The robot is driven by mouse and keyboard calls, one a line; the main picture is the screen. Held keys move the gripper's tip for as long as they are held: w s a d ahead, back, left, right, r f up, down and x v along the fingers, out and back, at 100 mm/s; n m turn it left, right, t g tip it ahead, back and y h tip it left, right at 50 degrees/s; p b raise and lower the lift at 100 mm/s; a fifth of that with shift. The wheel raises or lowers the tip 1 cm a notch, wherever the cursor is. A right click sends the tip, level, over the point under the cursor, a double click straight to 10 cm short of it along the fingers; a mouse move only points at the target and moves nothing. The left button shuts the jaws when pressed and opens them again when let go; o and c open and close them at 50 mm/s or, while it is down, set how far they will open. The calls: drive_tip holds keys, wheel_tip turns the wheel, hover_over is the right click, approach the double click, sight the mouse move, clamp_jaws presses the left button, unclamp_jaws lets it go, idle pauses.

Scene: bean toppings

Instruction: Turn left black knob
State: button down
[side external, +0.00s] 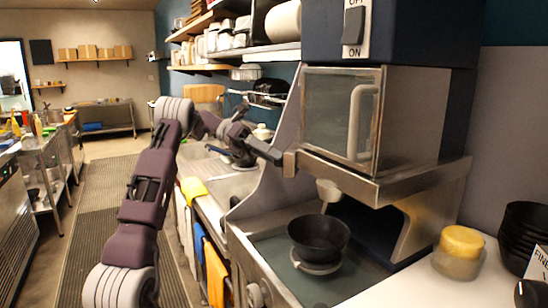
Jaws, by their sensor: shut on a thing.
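My gripper (273,155) reaches from the left to the left corner of the dispenser's metal ledge (335,172). Its dark fingers are shut at a small piece at that corner. The fingers and the small size hide the knob's shape, so I cannot tell its turn angle. The dispenser (335,117) has a clear-fronted metal box with a pale upright handle (358,122). A white spout (328,192) hangs under the ledge, above a black bowl (319,240).
The bowl stands on a round base in the machine's tray (272,250). A yellow-lidded tub (459,250) and stacked black bowls (527,232) are at the right. An ON/OFF switch (353,26) is above. A sink counter (232,183) lies behind my arm.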

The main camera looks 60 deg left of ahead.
drive_tip(key=shift+n+h, duration=0.3)
drive_tip(key=shift+n, duration=0.1)
idle(0.3)
drive_tip(key=c, duration=0.9)
unclamp_jaws()
wheel_tip(320, 180, up, 10)
